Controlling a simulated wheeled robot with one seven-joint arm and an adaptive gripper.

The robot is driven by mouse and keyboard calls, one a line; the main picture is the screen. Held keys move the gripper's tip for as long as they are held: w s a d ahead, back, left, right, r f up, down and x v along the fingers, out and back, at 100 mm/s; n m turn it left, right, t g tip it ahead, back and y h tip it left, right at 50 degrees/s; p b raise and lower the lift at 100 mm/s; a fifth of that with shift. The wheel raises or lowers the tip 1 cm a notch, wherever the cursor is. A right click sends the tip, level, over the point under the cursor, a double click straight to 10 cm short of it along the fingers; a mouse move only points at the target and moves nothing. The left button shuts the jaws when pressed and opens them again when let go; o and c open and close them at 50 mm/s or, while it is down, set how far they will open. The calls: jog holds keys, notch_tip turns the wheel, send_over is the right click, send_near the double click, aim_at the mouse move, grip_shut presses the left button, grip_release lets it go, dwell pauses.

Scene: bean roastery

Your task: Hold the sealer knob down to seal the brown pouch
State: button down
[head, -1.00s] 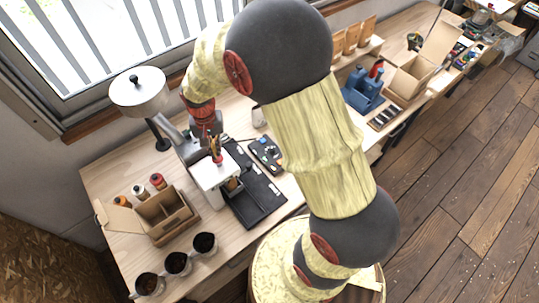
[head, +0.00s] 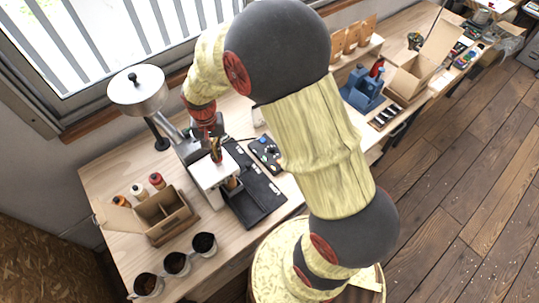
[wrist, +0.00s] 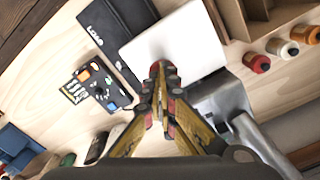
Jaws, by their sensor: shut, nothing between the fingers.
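The sealer shows in the head view as a white press head (head: 207,172) over a black base (head: 262,197). In the wrist view its white top (wrist: 190,40) lies just beyond my fingers. The red knob (wrist: 170,70) shows behind my fingertips, mostly covered by them. My gripper (head: 216,153) is shut and empty, pointing down at the knob. The fingertips (wrist: 158,69) appear at the knob, but whether they touch it I cannot tell. The brown pouch (head: 233,185) shows as a small brown patch at the press head's right side; most of it is hidden.
An open cardboard box (head: 170,214) stands left of the sealer, with several dark-filled cups (head: 204,244) in front and small bottles (head: 157,181) behind.

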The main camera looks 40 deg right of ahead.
jog(key=shift+f+b, duration=0.7)
jog(key=shift+f, duration=0.5)
dwell(1.1)
jog(key=shift+r+p, duration=1.95)
jog(key=shift+r, duration=1.15)
